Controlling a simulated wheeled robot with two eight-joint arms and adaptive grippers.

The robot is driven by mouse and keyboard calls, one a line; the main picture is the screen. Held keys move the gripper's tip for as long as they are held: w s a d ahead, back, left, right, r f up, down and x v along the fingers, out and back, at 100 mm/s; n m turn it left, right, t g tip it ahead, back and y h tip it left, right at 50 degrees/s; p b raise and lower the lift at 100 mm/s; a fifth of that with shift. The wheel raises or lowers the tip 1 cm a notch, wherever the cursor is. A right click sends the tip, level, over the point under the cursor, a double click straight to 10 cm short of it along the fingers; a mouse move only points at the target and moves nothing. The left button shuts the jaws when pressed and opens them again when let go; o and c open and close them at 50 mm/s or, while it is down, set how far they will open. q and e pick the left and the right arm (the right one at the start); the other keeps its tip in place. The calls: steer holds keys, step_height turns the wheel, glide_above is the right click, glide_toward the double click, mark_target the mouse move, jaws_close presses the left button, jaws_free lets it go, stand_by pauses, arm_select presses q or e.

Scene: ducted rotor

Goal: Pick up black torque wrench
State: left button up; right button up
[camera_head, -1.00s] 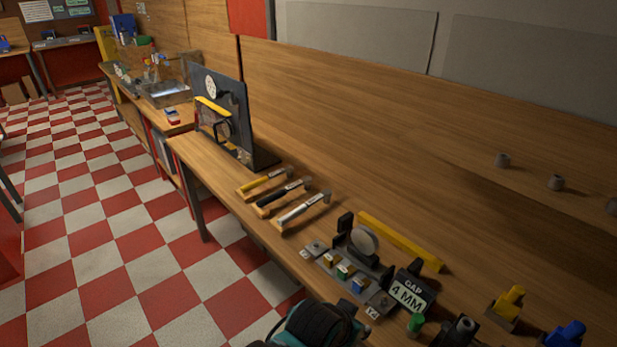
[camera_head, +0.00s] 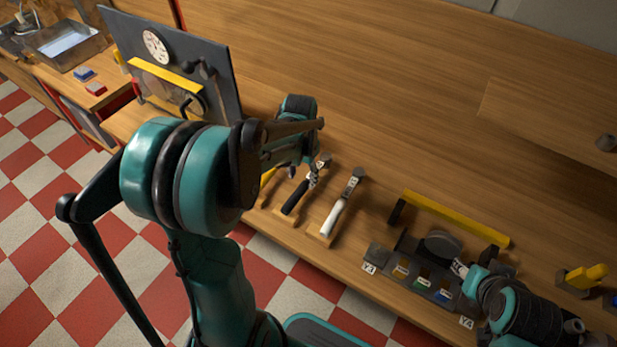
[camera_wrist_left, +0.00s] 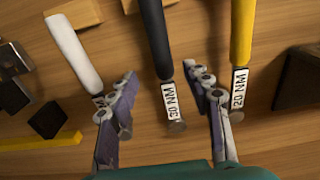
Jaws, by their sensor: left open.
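The black torque wrench (camera_head: 295,197) lies on a wooden rest on the bench, between the white wrench (camera_head: 338,212) and the yellow wrench (camera_head: 266,178), which is mostly hidden by my arm. My left gripper (camera_head: 318,170) is over the head end of the black wrench. In the left wrist view, the open fingers of my left gripper (camera_wrist_left: 162,84) lie either side of the black wrench (camera_wrist_left: 155,35), near its "30 NM" label, with nothing gripped. The white wrench (camera_wrist_left: 74,52) and yellow wrench (camera_wrist_left: 243,32) flank it. My right gripper (camera_head: 464,270) is by the block fixture; its jaws are unclear.
A dark upright panel (camera_head: 215,60) with a dial stands behind my left arm. A fixture with coloured blocks (camera_head: 422,283) and a yellow bar (camera_head: 455,218) lie to the right. The bench behind the wrenches is clear.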

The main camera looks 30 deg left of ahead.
mark_target(301, 188)
arm_select(q)
steer(key=f, duration=0.1)
steer(key=f+b, duration=0.1)
steer(key=shift+w+a+f, duration=0.1)
steer(key=shift+a+f, duration=0.25)
steer(key=shift+d+f, duration=0.1)
steer(key=shift+f, duration=0.25)
step_height(301, 188, down, 5)
steer(key=b, duration=0.2)
steer(key=shift+b, duration=0.35)
steer(key=shift+s+r, duration=0.1)
steer(key=shift+s, duration=0.1)
jaws_close()
